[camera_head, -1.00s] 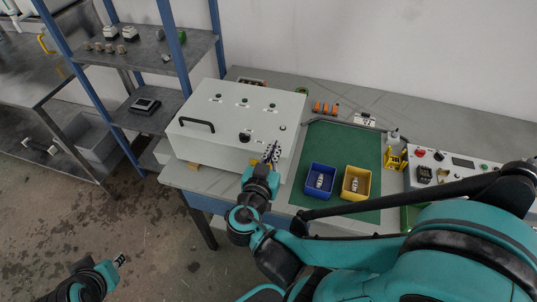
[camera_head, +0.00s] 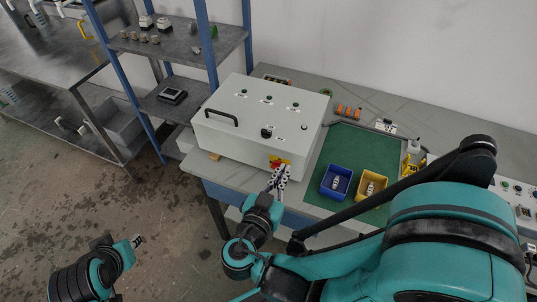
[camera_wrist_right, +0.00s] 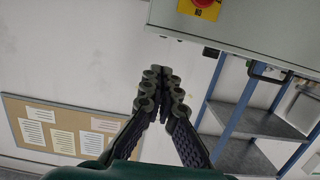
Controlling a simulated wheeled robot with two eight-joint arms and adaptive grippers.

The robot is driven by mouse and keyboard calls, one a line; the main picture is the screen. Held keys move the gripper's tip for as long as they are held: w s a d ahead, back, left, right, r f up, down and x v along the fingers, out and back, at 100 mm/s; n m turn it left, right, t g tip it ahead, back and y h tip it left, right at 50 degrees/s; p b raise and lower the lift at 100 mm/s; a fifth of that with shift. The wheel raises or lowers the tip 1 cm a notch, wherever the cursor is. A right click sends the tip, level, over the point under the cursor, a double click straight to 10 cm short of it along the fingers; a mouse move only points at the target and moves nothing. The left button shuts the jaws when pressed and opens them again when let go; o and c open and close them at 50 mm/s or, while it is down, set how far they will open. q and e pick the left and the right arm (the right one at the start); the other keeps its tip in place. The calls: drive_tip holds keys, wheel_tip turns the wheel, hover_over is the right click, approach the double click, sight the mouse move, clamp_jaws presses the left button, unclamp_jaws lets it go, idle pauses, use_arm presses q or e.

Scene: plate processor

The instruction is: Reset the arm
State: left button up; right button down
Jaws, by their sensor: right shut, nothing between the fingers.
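My right gripper (camera_head: 282,172) is at the front of the white control box (camera_head: 262,112), near the red and yellow switch (camera_head: 279,163). Its fingers are together with nothing between them. In the right wrist view the gripper (camera_wrist_right: 163,80) shows its fingertips meeting, and the switch (camera_wrist_right: 205,5) is at the top edge, apart from the fingers. My left gripper (camera_head: 137,241) is low on the left over the floor, small in the picture. I cannot tell whether it is open.
A blue bin (camera_head: 336,180) and a yellow bin (camera_head: 372,186) stand on the green mat (camera_head: 352,146), each with a small part inside. A blue-posted shelf (camera_head: 180,62) stands left of the box. Open floor (camera_head: 150,190) lies in front of the shelf.

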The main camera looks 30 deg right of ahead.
wheel_tip(320, 180, down, 8)
drive_tip(key=n+g+y, duration=0.5)
drive_tip(key=n+y, duration=0.1)
drive_tip(key=y, duration=0.1)
drive_tip(key=a+r+n+t+y, duration=0.1)
drive_tip(key=a+r+n+y, duration=0.2)
drive_tip(key=a+r+y, duration=0.1)
drive_tip(key=shift+w+a+r+n+t+y, duration=0.3)
drive_tip(key=shift+a+r+n+y, duration=0.1)
drive_tip(key=shift+a+y, duration=0.25)
drive_tip(key=shift+f, duration=0.1)
idle(0.8)
